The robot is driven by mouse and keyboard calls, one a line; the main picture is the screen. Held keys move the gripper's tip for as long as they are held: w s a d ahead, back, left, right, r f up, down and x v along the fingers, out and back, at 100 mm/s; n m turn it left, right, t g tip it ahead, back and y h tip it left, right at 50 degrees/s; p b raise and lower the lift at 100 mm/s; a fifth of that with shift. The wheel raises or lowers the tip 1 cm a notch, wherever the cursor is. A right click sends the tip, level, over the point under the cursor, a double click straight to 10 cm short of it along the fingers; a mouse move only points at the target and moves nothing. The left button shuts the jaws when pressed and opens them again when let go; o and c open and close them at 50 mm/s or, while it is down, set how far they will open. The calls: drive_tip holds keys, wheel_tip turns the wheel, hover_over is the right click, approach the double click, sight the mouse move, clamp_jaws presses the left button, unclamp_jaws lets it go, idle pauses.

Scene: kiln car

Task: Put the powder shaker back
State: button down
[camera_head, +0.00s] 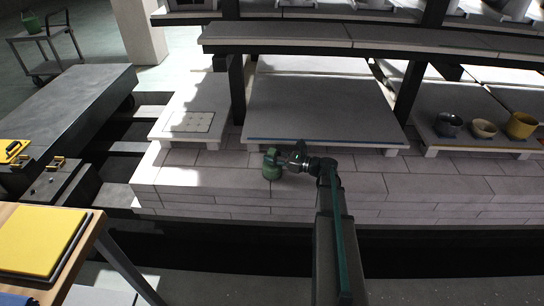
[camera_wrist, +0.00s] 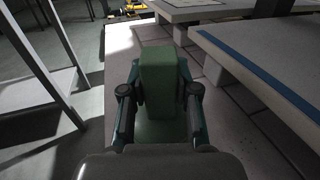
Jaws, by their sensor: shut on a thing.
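My gripper (camera_head: 284,163) is at the end of my arm, in front of the kiln car's brick base and just below the front edge of the middle shelf. In the wrist view my gripper (camera_wrist: 160,100) is shut on a green powder shaker (camera_wrist: 157,65), with a finger on each side of it. In the head view the shaker (camera_head: 271,165) shows as a green shape at the left of the gripper, in front of the bricks. The shaker's far side is hidden in both views.
A grey kiln shelf (camera_head: 310,108) with a blue front strip lies behind the gripper. Bowls and a yellow pot (camera_head: 522,125) stand on the right shelf. A pale dotted plate (camera_head: 192,122) lies at left. A table with a yellow pad (camera_head: 38,240) is front left. A trolley (camera_head: 46,50) bears a green can.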

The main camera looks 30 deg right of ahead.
drive_tip(key=shift+f, duration=0.1)
idle(0.3)
drive_tip(key=c, duration=0.8)
unclamp_jaws()
drive_tip(key=shift+s, duration=0.1)
drive_tip(key=shift+p+v, duration=0.75)
drive_tip(key=shift+v, duration=3.15)
drive_tip(key=shift+s+d, duration=0.1)
drive_tip(key=shift+d, duration=0.05)
drive_tip(key=v, duration=1.1)
drive_tip(key=shift+s+d+f, duration=0.1)
drive_tip(key=shift+s+d, duration=0.15)
drive_tip(key=shift+s, duration=0.05)
